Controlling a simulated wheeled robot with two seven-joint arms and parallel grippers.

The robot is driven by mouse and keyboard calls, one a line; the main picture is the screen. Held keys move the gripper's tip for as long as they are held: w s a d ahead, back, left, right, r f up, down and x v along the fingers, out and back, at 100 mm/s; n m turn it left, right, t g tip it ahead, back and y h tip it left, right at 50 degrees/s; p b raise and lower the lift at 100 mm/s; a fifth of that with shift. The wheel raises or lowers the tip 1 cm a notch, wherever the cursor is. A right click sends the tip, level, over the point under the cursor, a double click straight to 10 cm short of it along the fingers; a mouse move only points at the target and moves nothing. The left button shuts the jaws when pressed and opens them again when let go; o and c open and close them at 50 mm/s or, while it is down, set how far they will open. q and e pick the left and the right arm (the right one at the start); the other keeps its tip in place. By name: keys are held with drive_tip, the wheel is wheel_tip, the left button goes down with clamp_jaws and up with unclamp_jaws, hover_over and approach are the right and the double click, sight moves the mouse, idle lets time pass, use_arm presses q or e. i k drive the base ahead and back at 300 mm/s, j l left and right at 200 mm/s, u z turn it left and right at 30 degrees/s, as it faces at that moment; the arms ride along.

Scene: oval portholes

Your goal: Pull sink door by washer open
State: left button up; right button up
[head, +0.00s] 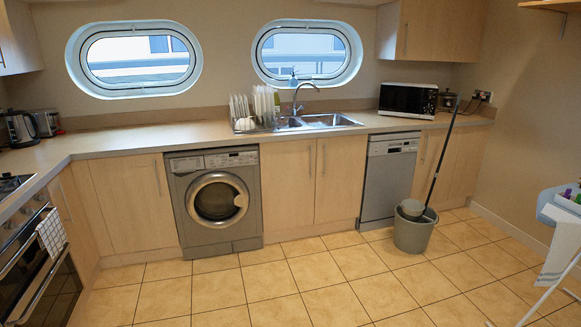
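The sink (325,121) is set in the counter under the right porthole. Below it are two pale wood doors side by side, both shut. The left sink door (287,185) stands right beside the grey washer (214,200); its upright bar handle is near its top right edge. The right sink door (338,180) has its handle near its top left edge and borders the grey dishwasher (386,183). Neither of my grippers shows in the head view.
A grey bucket (413,235) with a mop stands before the dishwasher. An ironing board with a white towel (560,250) is at the right edge. The oven (45,270) is at the left. The tiled floor (290,285) before the sink doors is clear.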

sight(288, 168)
drive_tip(key=i, duration=2.2)
